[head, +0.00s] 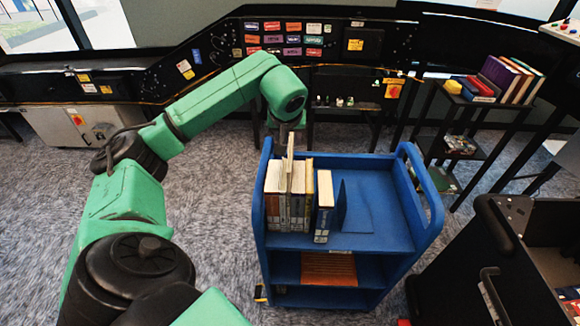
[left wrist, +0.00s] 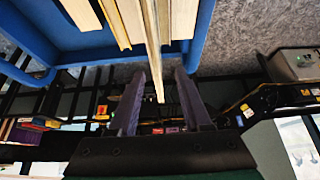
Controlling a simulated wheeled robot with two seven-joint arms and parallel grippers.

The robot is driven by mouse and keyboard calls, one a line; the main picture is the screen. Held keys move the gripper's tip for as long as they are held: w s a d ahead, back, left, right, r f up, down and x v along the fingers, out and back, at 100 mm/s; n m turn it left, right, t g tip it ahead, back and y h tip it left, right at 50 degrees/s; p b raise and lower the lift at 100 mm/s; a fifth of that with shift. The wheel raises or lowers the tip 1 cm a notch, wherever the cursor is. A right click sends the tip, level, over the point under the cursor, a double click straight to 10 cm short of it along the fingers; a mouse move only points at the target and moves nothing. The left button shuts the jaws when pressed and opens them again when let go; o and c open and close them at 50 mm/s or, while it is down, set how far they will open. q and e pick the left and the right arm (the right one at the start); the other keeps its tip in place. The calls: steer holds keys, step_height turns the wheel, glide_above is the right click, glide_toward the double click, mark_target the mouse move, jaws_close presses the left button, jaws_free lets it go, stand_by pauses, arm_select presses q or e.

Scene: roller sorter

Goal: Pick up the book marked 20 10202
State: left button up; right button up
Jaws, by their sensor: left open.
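A row of several cream and tan books (head: 285,195) stands on the top shelf of a blue cart (head: 385,235). One thin book (head: 290,150) sticks up above the others. The spine labels are too small to read, so I cannot tell which is marked 20 10202. My left gripper (head: 287,133) is at the back of the row, partly hidden by the books. In the left wrist view the left gripper (left wrist: 161,73) is open, and the thin book (left wrist: 155,50) reaches between its two fingers with gaps on both sides. My right gripper is not in view.
A dark blue bookend (head: 345,205) stands right of the books; the shelf beyond it is clear. A rack with books (head: 510,78) is at the right, and a black cart (head: 490,265) is at the lower right. A dark panel counter runs behind.

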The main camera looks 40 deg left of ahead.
mark_target(291, 144)
arm_select(q)
steer(key=x, duration=0.1)
steer(key=p+x, duration=0.2)
steer(key=x, duration=0.1)
steer(key=shift+w+d+f, duration=0.1)
steer(key=shift+d, duration=0.15)
steer(key=shift+w+a+f, duration=0.1)
steer(key=shift+w+f, duration=0.05)
steer(key=shift+f, duration=0.15)
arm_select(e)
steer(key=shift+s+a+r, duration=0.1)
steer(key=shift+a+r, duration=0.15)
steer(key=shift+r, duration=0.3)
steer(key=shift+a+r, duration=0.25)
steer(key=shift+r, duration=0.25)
arm_select(q)
steer(key=shift+f, duration=0.3)
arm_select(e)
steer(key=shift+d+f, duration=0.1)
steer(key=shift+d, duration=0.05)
arm_select(q)
jaws_close()
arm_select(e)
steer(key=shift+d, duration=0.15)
arm_select(q)
steer(key=shift+r, duration=0.1)
